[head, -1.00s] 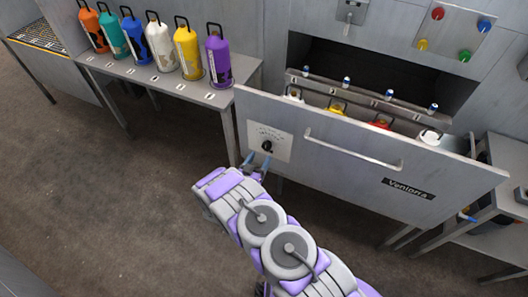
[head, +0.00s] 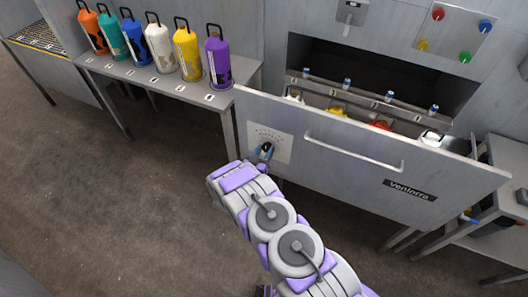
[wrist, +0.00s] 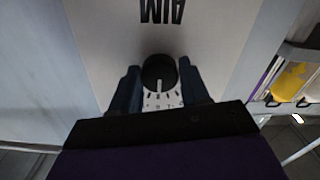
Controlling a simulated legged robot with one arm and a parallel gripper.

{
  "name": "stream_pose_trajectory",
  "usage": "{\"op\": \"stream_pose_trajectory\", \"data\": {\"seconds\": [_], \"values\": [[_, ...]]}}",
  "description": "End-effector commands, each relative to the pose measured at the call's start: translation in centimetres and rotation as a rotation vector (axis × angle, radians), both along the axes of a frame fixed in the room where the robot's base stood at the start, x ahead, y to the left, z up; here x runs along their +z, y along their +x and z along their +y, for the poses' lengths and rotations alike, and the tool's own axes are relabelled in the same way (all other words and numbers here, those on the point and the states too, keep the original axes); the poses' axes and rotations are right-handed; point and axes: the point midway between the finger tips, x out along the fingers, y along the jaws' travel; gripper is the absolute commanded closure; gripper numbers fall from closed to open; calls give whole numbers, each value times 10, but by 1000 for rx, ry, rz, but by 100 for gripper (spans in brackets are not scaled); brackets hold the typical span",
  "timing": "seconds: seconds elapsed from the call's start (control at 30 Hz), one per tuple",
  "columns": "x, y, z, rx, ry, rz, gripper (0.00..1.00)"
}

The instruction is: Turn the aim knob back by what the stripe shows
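The aim knob (wrist: 159,72) is black and round with a pale stripe, on a white plate with an upside-down "AIM" label and scale marks beside it. The plate (head: 283,147) is on the left of the grey drawer front in the head view. My gripper (wrist: 161,84) faces the plate with its dark fingers on either side of the knob. Narrow gaps seem to show between fingers and knob; contact is unclear. In the head view my gripper (head: 264,152) covers most of the knob.
The drawer (head: 350,165) has a horizontal handle and a dark name label; coloured cylinders stand behind its front. A bench (head: 160,77) at left holds several coloured cylinders. A panel with coloured buttons (head: 453,32) is on the wall. Open floor lies at left.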

Motion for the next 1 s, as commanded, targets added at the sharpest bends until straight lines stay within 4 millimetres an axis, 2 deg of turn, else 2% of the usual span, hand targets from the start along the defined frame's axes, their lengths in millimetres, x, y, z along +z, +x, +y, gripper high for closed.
{"op": "stream_pose_trajectory", "data": {"seconds": [0.07, 0.3, 0.47, 0.77, 1.0], "values": [[0, 0, 0, 1, 0, 0, 63], [0, 0, 1, 2, 0, 0, 86], [1, 0, 1, 3, 33, -11, 87], [0, 0, 3, 3, 229, -79, 87], [-1, 0, 3, 4, 247, -88, 87]]}}
